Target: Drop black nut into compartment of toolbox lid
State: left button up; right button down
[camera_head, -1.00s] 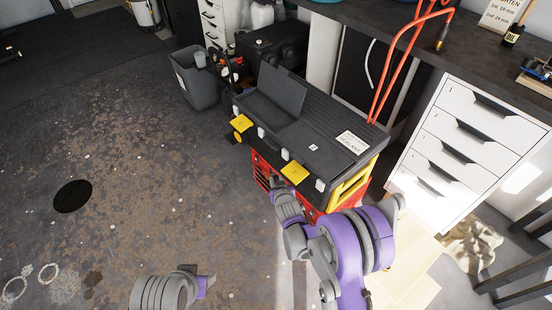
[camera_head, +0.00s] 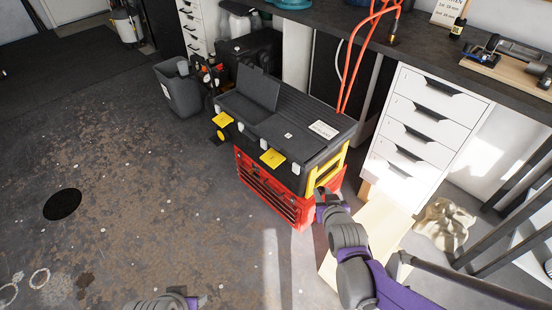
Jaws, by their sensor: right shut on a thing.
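The toolbox (camera_head: 318,112) has a black lid top, yellow latches and a red drawer unit under it. A dark flap (camera_head: 258,88) stands raised over the lid compartment (camera_head: 243,107) at the left end. My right gripper (camera_head: 321,192) is by the right front corner of the toolbox, below lid height and away from the compartment. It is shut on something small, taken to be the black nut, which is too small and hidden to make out. My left gripper (camera_head: 203,300) shows only partly at the bottom edge, over the floor; its fingers cannot be made out.
A white drawer cabinet (camera_head: 425,125) stands right of the toolbox under the dark workbench (camera_head: 420,45). A grey bin (camera_head: 180,90) is at its left. A red hose (camera_head: 350,65) hangs behind it. A pale board (camera_head: 372,230) lies near my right arm.

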aim_at(247, 109)
jog(key=i+j+u, duration=0.15)
jog(key=i, duration=0.25)
jog(key=i+j+u, duration=0.15)
jog(key=i, duration=0.25)
jog(key=j, duration=0.1)
